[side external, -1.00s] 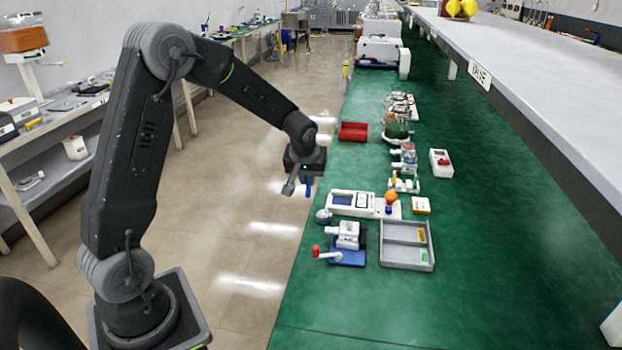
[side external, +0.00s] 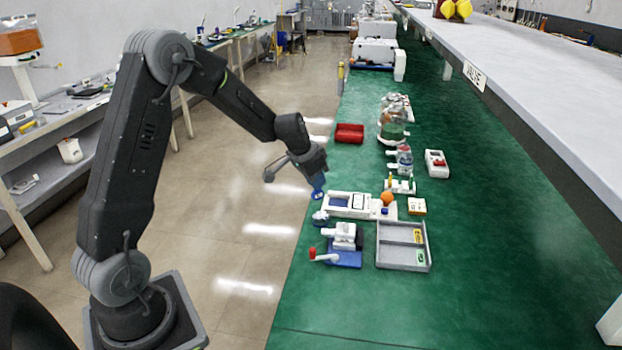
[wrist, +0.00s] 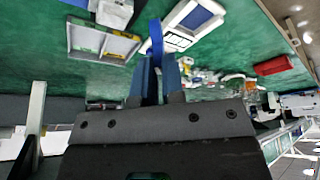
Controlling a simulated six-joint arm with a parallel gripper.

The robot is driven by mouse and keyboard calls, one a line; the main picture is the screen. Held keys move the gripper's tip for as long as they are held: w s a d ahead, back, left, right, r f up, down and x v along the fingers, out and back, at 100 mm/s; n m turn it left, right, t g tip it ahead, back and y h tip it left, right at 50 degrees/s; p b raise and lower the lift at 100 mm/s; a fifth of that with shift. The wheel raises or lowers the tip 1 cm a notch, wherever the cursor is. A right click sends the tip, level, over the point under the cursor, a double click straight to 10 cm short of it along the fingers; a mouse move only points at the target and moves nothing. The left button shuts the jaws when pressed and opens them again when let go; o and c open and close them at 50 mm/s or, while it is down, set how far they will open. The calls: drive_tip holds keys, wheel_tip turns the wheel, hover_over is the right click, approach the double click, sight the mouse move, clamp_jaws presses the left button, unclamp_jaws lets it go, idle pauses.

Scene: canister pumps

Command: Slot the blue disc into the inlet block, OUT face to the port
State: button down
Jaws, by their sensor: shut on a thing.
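My gripper (side external: 317,184) is shut on the blue disc (side external: 318,195), held in the air near the bench's left edge. In the wrist view the blue disc (wrist: 156,38) shows edge-on, upright between the fingers (wrist: 153,82); I cannot read which face is OUT. A white block (side external: 345,236) on a blue base (side external: 346,259), with a red-knobbed handle, stands nearer on the bench and looks like the pump with the inlet block. The white block (wrist: 115,12) is partly cut off at the wrist view's top edge. Its slot and port cannot be made out.
A grey divided tray (side external: 404,268) stands right of the pump. A red bin (side external: 349,133) and glass jar (side external: 392,122) stand farther back. Green bench (side external: 480,290) at right front is clear.

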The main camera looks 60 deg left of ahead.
drive_tip(key=w+d+m+g+h, duration=0.1)
drive_tip(key=w+d+m+g, duration=0.1)
drive_tip(key=m, duration=1.1)
drive_tip(key=w+d+m+g+h, duration=0.2)
drive_tip(key=d+m+g, duration=0.3)
drive_tip(key=m, duration=0.8)
drive_tip(key=shift+w+d+r+m+g, duration=0.2)
drive_tip(key=shift+w+r+m+g, duration=0.1)
drive_tip(key=shift+w, duration=0.2)
drive_tip(key=shift+f, duration=2.9)
drive_tip(key=shift+f, duration=2.5)
drive_tip(key=c, duration=1.1)
unclamp_jaws()
drive_tip(key=shift+c, duration=0.2)
drive_tip(key=shift+r, duration=0.1)
drive_tip(key=v, duration=1.3)
drive_tip(key=shift+r, duration=0.3)
